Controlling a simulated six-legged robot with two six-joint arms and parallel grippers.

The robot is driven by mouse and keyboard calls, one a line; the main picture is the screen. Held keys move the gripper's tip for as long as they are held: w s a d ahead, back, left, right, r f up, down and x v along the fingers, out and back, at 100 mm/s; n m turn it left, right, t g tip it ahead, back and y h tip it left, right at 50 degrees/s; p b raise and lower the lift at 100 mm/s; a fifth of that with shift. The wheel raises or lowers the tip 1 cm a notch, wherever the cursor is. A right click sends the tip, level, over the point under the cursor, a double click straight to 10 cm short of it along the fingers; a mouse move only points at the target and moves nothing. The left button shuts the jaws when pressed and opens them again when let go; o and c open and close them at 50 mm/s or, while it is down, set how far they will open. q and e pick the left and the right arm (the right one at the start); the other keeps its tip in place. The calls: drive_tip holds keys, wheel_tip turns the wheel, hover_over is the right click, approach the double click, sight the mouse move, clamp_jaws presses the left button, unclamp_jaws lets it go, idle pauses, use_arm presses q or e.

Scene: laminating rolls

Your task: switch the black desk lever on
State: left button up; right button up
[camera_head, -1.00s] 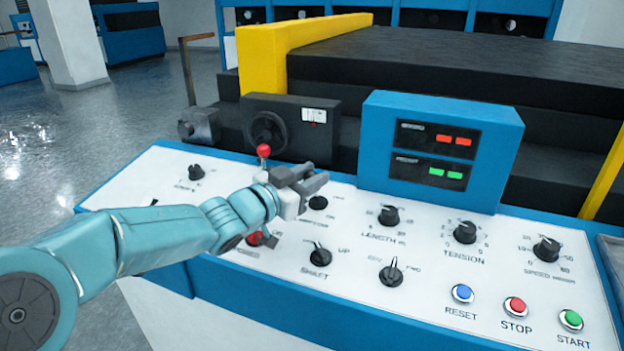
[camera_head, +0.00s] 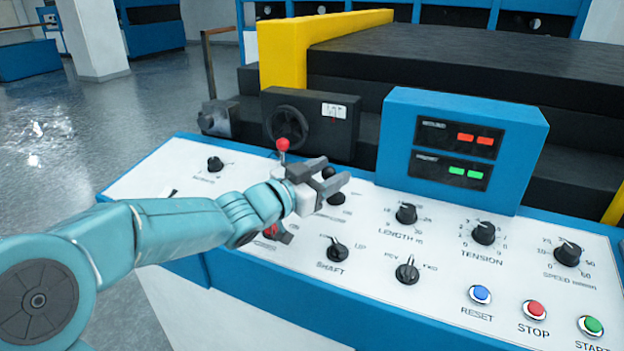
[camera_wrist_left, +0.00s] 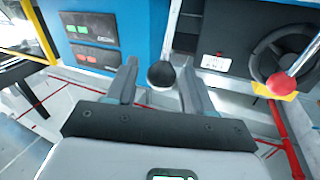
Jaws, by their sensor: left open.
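The black desk lever's round black knob (camera_wrist_left: 161,74) sits between the two open fingers of my left gripper (camera_wrist_left: 159,68) in the left wrist view. I see no clear grip on it; the stem below is mostly hidden. My right gripper is not in view.
A red-ball lever (camera_head: 282,145) stands close behind and left of my gripper. A red switch (camera_head: 286,236) is partly behind my forearm. The blue display box (camera_head: 460,150) rises to the right. Dials and push buttons cover the panel's right side.

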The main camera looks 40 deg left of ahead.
use_arm(q)
drive_tip(key=s+a, duration=0.2)
drive_tip(key=s, duration=1.4)
drive_tip(key=shift+r+p, duration=0.15)
drive_tip(key=shift+p, duration=0.3)
drive_tip(key=shift+s, duration=0.15)
